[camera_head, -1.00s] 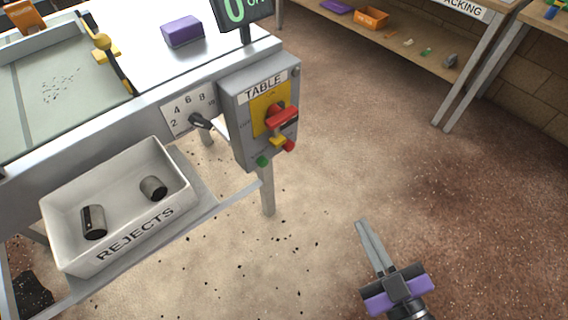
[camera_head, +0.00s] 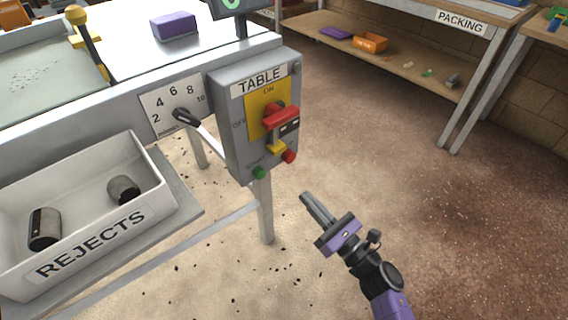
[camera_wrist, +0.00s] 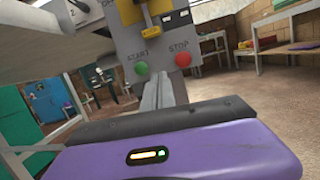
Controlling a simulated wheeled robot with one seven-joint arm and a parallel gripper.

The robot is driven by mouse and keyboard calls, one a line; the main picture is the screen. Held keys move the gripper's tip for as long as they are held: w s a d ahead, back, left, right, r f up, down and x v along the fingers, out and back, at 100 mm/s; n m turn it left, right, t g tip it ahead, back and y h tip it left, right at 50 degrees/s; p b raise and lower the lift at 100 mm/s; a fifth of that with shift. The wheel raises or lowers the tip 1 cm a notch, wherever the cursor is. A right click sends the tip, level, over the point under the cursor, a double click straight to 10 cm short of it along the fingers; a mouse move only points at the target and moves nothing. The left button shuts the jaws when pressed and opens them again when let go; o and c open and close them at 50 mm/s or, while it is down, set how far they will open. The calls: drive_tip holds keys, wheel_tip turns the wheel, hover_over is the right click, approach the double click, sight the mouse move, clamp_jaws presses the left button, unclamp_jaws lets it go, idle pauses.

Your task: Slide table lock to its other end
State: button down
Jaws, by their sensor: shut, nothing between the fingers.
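The grey TABLE control box (camera_head: 236,150) hangs on the bench's near corner. A small yellow piece (camera_head: 277,147), which looks like the table lock, sits low on its front, under the red switch handle (camera_head: 282,121). In the wrist view a yellow part (camera_wrist: 146,22) shows at the top, above the green START button (camera_wrist: 141,69) and red STOP button (camera_wrist: 183,60). My gripper (camera_head: 306,197) is shut and empty, below and right of the box, apart from it. In the wrist view its fingers (camera_wrist: 158,78) point up toward the box's lower edge.
The REJECTS bin (camera_head: 150,190) holds two dark cylinders at lower left. A table leg (camera_head: 265,205) stands beneath the box. The floor right of my gripper is clear up to the PACKING bench (camera_head: 461,21).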

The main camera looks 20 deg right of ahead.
drive_tip(key=shift+n, duration=0.4)
drive_tip(key=x, duration=1)
drive_tip(key=shift+w+a+r+b, duration=0.15)
drive_tip(key=shift+w+r+b, duration=0.05)
drive_tip(key=shift+b, duration=0.1)
drive_tip(key=shift+s+r+p, duration=0.15)
drive_tip(key=shift+r+p, duration=0.35)
drive_tip(key=shift+r, duration=0.45)
drive_tip(key=shift+s+r+p, duration=0.1)
drive_tip(key=shift+r+p, duration=0.35)
drive_tip(key=shift+r, duration=0.5)
drive_tip(key=shift+r+p, duration=0.95)
drive_tip(key=shift+r, duration=0.75)
drive_tip(key=b, duration=0.4)
approach(280, 149)
drive_tip(key=f, duration=0.1)
drive_tip(key=s+f, duration=0.1)
drive_tip(key=f, duration=0.3)
drive_tip(key=shift+s+d+f, duration=0.1)
drive_tip(key=shift+s+d, duration=0.1)
drive_tip(key=shift+d, duration=0.05)
